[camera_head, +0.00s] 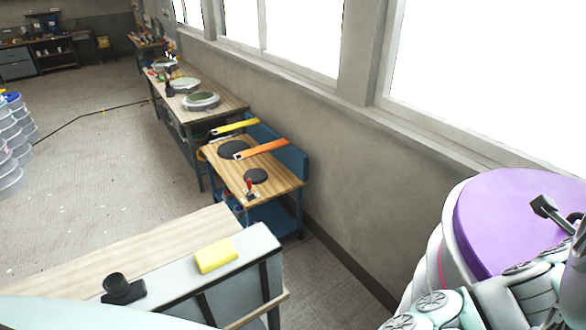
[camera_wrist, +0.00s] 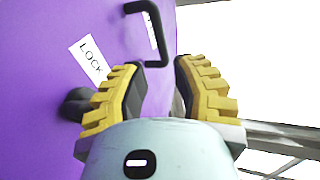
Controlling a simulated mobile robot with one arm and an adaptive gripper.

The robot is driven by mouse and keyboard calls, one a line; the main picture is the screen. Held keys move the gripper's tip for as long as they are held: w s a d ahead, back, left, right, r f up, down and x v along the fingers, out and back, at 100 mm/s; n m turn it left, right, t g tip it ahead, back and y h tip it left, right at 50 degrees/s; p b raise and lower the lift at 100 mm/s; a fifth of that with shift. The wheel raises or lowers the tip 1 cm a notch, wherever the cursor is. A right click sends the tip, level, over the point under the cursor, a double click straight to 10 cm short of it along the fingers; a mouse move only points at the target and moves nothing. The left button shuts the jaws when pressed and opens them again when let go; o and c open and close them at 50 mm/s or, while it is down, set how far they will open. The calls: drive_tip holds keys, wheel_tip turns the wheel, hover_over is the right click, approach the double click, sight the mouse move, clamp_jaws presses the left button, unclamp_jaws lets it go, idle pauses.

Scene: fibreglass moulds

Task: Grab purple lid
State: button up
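The purple lid (camera_head: 492,222) is at the right of the head view, on top of a pale rounded container (camera_head: 432,262). It fills the left half of the wrist view (camera_wrist: 50,110), with a label reading "LOCK" (camera_wrist: 90,60). A black bar handle (camera_wrist: 157,25) stands out from the lid; a dark handle also shows in the head view (camera_head: 552,213). My gripper (camera_wrist: 160,78) has two yellow ridged fingers with dark pads. It is open, with a gap between the fingers, and the handle's lower end shows at the gap. Contact cannot be told.
A wall with bright windows (camera_head: 300,35) runs close along the right. A bench (camera_head: 180,250) with a yellow block (camera_head: 215,256) stands in front. A wooden-topped cart (camera_head: 265,185) and a long table (camera_head: 205,90) stand beyond. The floor at left (camera_head: 90,185) is mostly clear.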

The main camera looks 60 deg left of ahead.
drive_tip(key=shift+b+x, duration=2.05)
drive_tip(key=shift+b, duration=1.75)
drive_tip(key=shift+w+d+p, duration=0.2)
drive_tip(key=shift+w+p, duration=0.05)
drive_tip(key=shift+p, duration=0.55)
drive_tip(key=shift+w+f, duration=0.1)
drive_tip(key=shift+w, duration=0.25)
drive_tip(key=shift+w+f+p, duration=0.25)
drive_tip(key=shift+w+p, duration=0.15)
drive_tip(key=shift+w, duration=0.05)
drive_tip(key=shift+w+d+p, duration=0.15)
drive_tip(key=shift+w+p, duration=0.35)
drive_tip(key=shift+p, duration=0.25)
drive_tip(key=p+x, duration=0.3)
drive_tip(key=shift+s+f, duration=0.1)
drive_tip(key=shift+p+x, duration=0.45)
drive_tip(key=shift+x, duration=0.3)
drive_tip(key=shift+o, duration=0.5)
drive_tip(key=shift+d+f, duration=0.1)
drive_tip(key=shift+f, duration=0.05)
drive_tip(key=shift+s, duration=0.1)
clamp_jaws()
